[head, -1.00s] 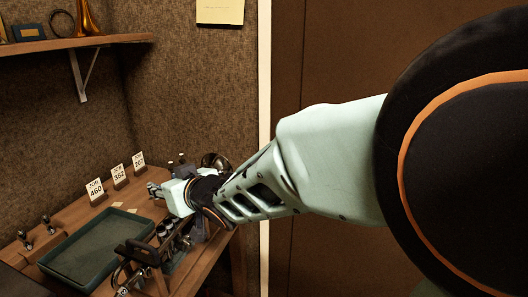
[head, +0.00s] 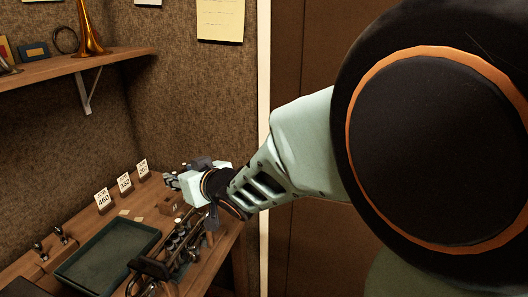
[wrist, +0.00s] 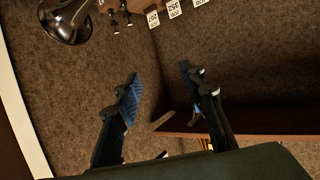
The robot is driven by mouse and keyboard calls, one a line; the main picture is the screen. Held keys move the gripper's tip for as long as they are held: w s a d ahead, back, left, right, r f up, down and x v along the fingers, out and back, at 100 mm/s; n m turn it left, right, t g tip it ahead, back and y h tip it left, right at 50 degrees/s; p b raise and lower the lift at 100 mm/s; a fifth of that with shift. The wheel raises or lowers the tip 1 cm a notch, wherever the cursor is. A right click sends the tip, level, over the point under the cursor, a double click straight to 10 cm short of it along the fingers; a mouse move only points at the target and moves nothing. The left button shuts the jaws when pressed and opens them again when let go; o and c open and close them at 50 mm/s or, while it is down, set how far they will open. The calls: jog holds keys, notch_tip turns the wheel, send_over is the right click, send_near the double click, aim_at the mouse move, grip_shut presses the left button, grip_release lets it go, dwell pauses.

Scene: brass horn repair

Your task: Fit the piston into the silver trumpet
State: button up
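My gripper (head: 168,180) is above the back right of the workbench in the head view. In the wrist view its two fingers (wrist: 160,74) are spread with nothing between them. A dark metal instrument with several valve casings (head: 176,240), apparently the silver trumpet, lies at the bench's right side, below and nearer than my gripper. A shiny dark bell (wrist: 66,20) shows at the wrist view's upper left, beside two small dark-capped pistons (wrist: 118,18). Two more piston-like parts (head: 50,240) stand at the bench's left. I cannot tell which piston belongs to the trumpet.
A green tray (head: 62,272) lies on the bench front. Number cards 460 (head: 103,200), 352 and 207 stand along the back. A small wooden block (head: 170,206) is below my gripper. A wall shelf (head: 120,57) with brass instruments is at upper left. Air around the fingers is clear.

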jog(key=w+d+f+m+t+h, duration=0.1)
jog(key=w+d+f+m+h, duration=0.1)
jog(key=d, duration=0.7)
jog(key=w+d+f+m+t+h+b, duration=0.1)
jog(key=w+d+f+m+h, duration=0.1)
jog(key=d, duration=0.6)
jog(key=w+d+f+m+h+b, duration=0.1)
jog(key=w+d+f+m+h, duration=0.1)
jog(key=d, duration=0.7)
jog(key=shift+w+d+f+m+t+h, duration=0.15)
jog(key=shift+d+f+m+t+h, duration=0.2)
jog(key=shift+f+h, duration=0.45)
jog(key=shift+a+f, duration=0.1)
